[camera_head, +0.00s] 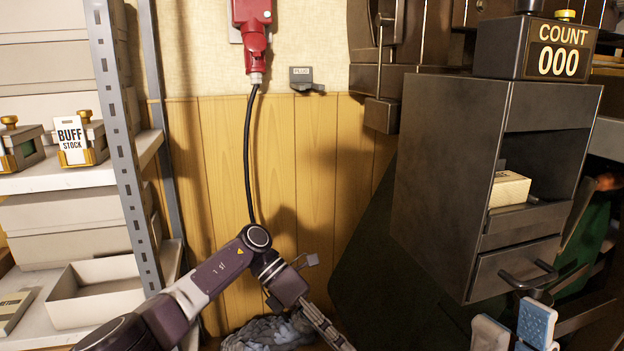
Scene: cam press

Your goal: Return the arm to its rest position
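My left arm (215,275) reaches in from the lower left and bends at a round joint. Its gripper end (292,287) hangs low in front of the wood-panelled wall; I cannot tell whether its fingers are open or shut. My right gripper (514,333) is at the lower right, cut by the bottom edge. Its two pale blue and white finger pads stand apart with nothing visible between them. It is just below the dark drawer handle (528,278) of the dark metal cabinet (450,180), and a touch cannot be made out.
A counter (558,50) reading 000 tops the cabinet, with a cream box (510,189) in its opening. A red plug (252,30) with a black cable hangs on the wall. Shelves with a BUFF STOCK holder (75,140) and an open tray (95,293) stand left. Grey cloth (268,333) lies below.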

